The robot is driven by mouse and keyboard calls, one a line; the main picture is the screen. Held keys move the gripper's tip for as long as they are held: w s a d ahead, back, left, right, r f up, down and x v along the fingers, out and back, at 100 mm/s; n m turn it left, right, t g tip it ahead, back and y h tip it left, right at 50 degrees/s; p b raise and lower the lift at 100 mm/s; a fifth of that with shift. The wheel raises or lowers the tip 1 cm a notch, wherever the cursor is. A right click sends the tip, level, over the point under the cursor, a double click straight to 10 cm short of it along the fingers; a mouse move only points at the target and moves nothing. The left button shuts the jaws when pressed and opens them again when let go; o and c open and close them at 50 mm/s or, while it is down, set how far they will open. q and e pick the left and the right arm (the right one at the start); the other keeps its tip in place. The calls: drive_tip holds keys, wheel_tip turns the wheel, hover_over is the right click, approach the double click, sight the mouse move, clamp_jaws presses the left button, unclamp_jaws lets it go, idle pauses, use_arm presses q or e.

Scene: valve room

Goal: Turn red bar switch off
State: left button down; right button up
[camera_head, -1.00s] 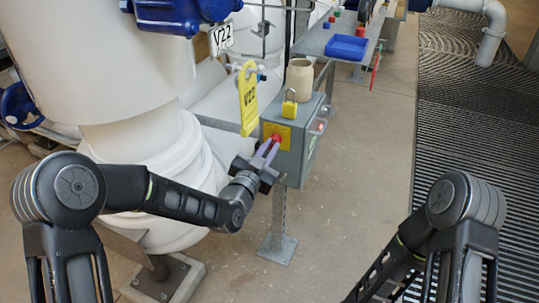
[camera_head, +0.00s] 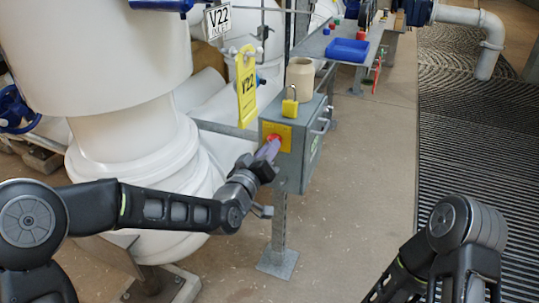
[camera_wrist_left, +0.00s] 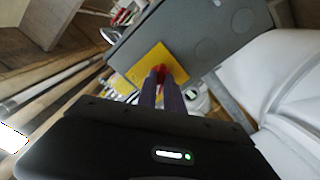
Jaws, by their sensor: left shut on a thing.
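The red bar switch (camera_head: 273,140) sits on a yellow plate (camera_head: 285,131) on the side of a grey box (camera_head: 305,150). My left gripper (camera_head: 268,151) is at the switch, its purple fingers shut on it. In the left wrist view the fingers (camera_wrist_left: 161,80) close around the red switch (camera_wrist_left: 163,73), in front of the yellow plate (camera_wrist_left: 142,66). They hide much of the switch, so its turned position is hard to tell. My right arm shows at the lower right of the head view, but its gripper is out of view.
The grey box stands on a metal post (camera_head: 280,225). A yellow padlock (camera_head: 290,103) and a beige jar (camera_head: 300,78) are on top of it. A shelf behind holds a blue tray (camera_head: 347,50). The floor to the right is clear.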

use_arm(q)
drive_tip(key=shift+f+n+b, duration=0.1)
drive_tip(key=shift+n+b, duration=0.3)
drive_tip(key=shift+n, duration=0.5)
drive_tip(key=c, duration=1.5)
unclamp_jaws()
drive_tip(key=p+v, duration=0.2)
drive_tip(key=v, duration=0.6)
